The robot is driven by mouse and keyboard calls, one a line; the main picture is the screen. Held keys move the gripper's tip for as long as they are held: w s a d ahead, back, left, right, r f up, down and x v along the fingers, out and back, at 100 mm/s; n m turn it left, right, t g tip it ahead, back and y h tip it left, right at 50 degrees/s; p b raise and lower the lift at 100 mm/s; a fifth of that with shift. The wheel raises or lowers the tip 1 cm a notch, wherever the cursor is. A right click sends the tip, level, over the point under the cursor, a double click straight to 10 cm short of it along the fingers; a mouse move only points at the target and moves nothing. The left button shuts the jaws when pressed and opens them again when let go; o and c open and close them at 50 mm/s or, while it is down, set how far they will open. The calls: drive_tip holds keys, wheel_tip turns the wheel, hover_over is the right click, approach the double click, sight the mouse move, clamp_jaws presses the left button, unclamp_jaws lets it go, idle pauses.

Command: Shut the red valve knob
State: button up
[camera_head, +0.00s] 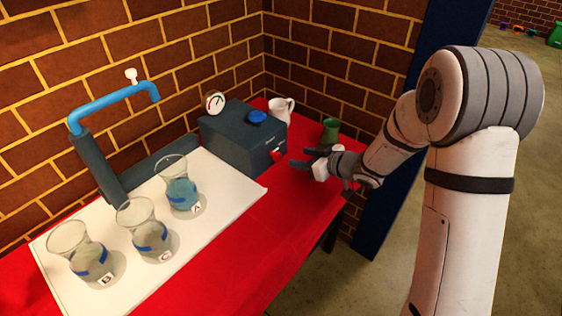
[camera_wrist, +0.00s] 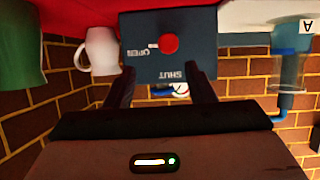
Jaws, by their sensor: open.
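The red valve knob (camera_head: 278,155) sits on the front face of a dark blue-grey box (camera_head: 238,140) on the red table. In the wrist view the knob (camera_wrist: 169,43) is round, and the picture is upside down. A short white mark lies beside the knob, on the side of the word OPEN; the word SHUT is elsewhere on the face. My gripper (camera_head: 299,168) is open and empty, in front of the box face and apart from the knob. In the wrist view its two dark fingers (camera_wrist: 162,76) point toward the face, with the knob beyond their tips.
A white mug (camera_head: 282,109) and a green cup (camera_head: 330,132) stand beside the box, near my gripper. A gauge (camera_head: 215,102) and a blue knob (camera_head: 257,116) are on the box. Three glass beakers (camera_head: 137,226) stand on a white mat (camera_head: 230,185) by a blue pipe (camera_head: 115,104). Brick walls stand behind.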

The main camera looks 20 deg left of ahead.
sight(279, 156)
drive_tip(key=shift+g, duration=0.3)
drive_tip(key=x, duration=0.7)
drive_tip(key=shift+s+a, duration=0.1)
drive_tip(key=shift+s, duration=0.3)
drive_tip(key=shift+x, duration=0.8)
drive_tip(key=shift+c, duration=0.3)
